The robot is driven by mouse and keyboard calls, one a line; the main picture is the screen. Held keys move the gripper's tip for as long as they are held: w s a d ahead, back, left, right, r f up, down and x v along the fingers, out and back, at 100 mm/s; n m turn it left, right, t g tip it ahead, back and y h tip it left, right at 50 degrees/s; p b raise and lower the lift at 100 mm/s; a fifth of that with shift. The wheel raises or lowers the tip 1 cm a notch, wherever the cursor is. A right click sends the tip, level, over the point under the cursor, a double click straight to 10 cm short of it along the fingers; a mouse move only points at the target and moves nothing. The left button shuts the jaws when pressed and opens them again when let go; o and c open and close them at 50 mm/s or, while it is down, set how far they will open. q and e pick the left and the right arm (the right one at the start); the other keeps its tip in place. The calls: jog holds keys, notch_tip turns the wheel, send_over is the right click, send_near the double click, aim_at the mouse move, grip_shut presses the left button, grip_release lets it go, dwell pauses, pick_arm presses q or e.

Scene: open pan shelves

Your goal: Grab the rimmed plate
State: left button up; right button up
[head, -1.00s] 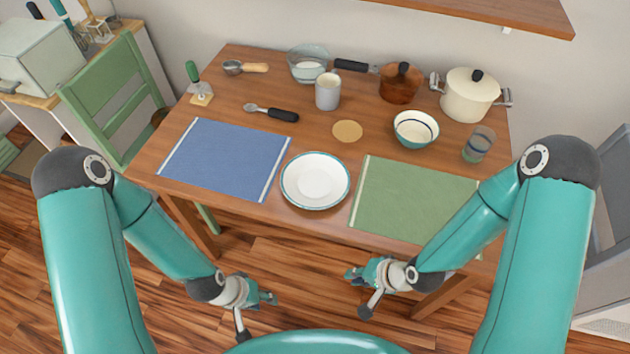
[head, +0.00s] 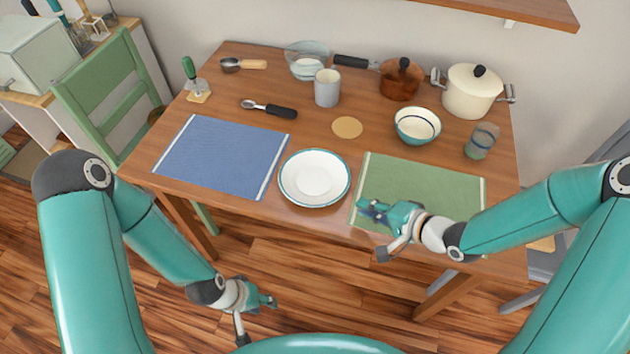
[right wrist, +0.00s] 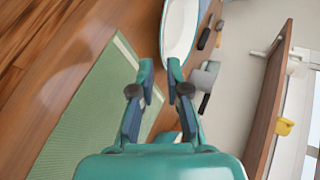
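The rimmed plate (head: 314,178), white with a teal edge, lies on the table between the blue and green mats. Its rim also shows at the top of the right wrist view (right wrist: 178,35), beyond my fingertips. My right gripper (head: 368,205) is over the left part of the green mat, just right of the plate and apart from it. In the right wrist view its two fingers (right wrist: 159,75) are spread with nothing between them. My left gripper (head: 270,302) hangs low in front of the table, away from the plate; its finger opening is too small to judge.
The blue mat (head: 222,156) lies left of the plate, the green mat (head: 425,185) right. Behind the plate are a round cork coaster (head: 347,127), a bowl (head: 417,126), a mug (head: 327,88) and a glass (head: 481,141). Pots stand at the back.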

aim_at(338, 196)
jog(key=x, duration=0.9)
jog(key=shift+w+r, duration=0.15)
jog(key=shift+w, duration=0.05)
grip_shut()
jog(key=shift+r, duration=0.1)
